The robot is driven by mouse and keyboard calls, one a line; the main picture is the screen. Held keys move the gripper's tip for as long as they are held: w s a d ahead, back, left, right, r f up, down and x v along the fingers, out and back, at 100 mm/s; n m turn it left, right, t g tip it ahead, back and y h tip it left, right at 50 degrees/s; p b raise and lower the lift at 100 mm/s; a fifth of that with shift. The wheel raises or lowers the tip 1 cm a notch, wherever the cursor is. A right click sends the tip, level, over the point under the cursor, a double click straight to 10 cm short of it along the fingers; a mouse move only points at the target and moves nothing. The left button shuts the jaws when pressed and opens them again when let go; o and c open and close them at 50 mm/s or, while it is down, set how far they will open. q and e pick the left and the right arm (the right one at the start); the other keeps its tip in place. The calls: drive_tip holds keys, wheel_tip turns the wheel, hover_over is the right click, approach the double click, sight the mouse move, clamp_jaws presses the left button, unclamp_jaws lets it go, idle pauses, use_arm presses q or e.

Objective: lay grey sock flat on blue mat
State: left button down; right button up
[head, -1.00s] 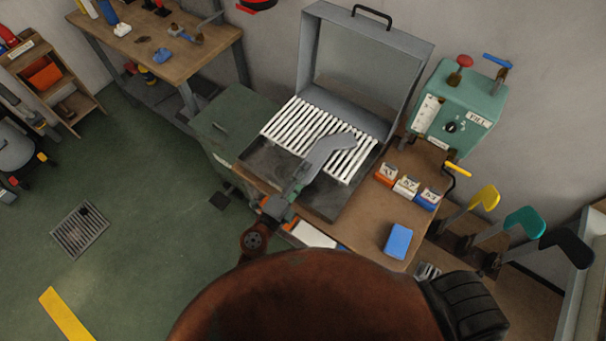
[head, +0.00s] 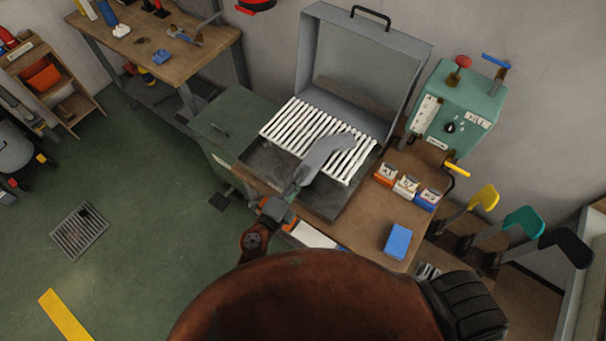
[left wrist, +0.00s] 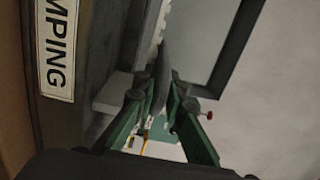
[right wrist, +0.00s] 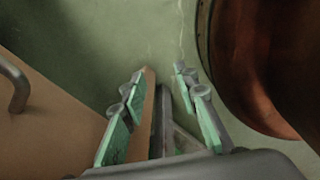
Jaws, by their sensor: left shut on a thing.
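The grey sock (head: 323,157) extends over the white slatted rack of the open metal box, its far end bent to the right. My left gripper (head: 292,189) is shut on its near end at the box's front edge. In the left wrist view the sock (left wrist: 164,75) shows edge-on between the fingers. Whether the sock touches the slats is hard to tell. A plain blue pad (head: 398,241) lies on the brown bench to the right; I cannot tell if it is the mat. My right gripper (right wrist: 158,88) is open and empty, above green floor in its wrist view.
The box's raised lid (head: 363,65) stands behind the rack (head: 285,127). A teal control box (head: 458,105), small labelled boxes (head: 405,186) and yellow, teal and black foot-shaped forms (head: 485,197) stand to the right. Bare bench lies around the blue pad.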

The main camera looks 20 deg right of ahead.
use_arm(q)
drive_tip(key=shift+r+p, duration=2.55)
drive_tip(key=shift+f, duration=0.1)
